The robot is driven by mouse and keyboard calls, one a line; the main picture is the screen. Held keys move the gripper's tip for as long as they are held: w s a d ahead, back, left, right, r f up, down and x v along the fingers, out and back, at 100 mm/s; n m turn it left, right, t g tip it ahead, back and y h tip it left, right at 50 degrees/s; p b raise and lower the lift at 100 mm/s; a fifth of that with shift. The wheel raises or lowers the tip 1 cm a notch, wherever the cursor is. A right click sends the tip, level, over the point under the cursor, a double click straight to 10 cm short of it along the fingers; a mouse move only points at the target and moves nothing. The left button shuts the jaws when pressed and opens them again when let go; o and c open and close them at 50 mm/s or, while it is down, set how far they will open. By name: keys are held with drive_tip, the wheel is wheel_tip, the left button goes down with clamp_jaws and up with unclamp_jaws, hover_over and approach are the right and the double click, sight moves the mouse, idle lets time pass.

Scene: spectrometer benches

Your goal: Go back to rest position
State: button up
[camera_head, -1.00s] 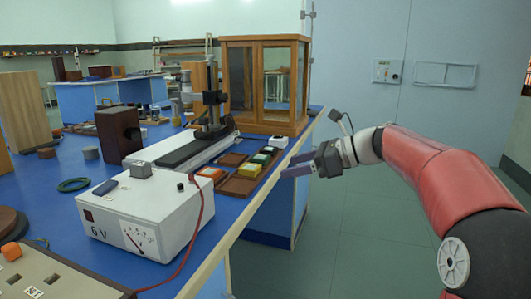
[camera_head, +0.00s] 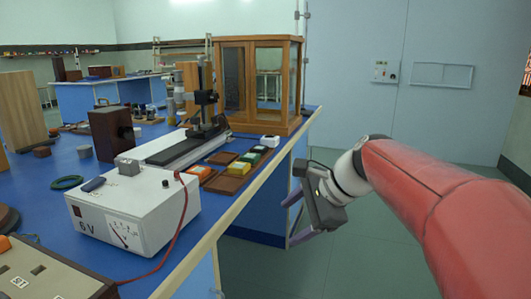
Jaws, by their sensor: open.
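My gripper (camera_head: 291,218) is at the middle right, off the right edge of the blue bench (camera_head: 215,205), with its fingers spread apart. It is empty and hangs over the floor, below the level of the bench top. My red arm comes in from the right edge of the view. No part of the gripper touches the bench as far as I can see.
On the bench stand a white 6 V power box (camera_head: 130,210), a brown tray with coloured blocks (camera_head: 225,183), a spectrometer stand (camera_head: 205,110) and a glazed wooden cabinet (camera_head: 262,85). A red wire runs down the box. The green floor (camera_head: 345,255) is clear to the right.

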drive_tip(key=s+d+f+n+h, duration=0.3)
drive_tip(key=s+n, duration=0.4)
drive_tip(key=s, duration=0.3)
drive_tip(key=s+d+f+n+t+h, duration=0.1)
drive_tip(key=s+d+f+n+h, duration=0.3)
drive_tip(key=s, duration=0.6)
wheel_tip(320, 180, down, 4)
drive_tip(key=d+n, duration=0.2)
drive_tip(key=n, duration=0.1)
drive_tip(key=shift+n, duration=0.4)
drive_tip(key=shift+d, duration=0.1)
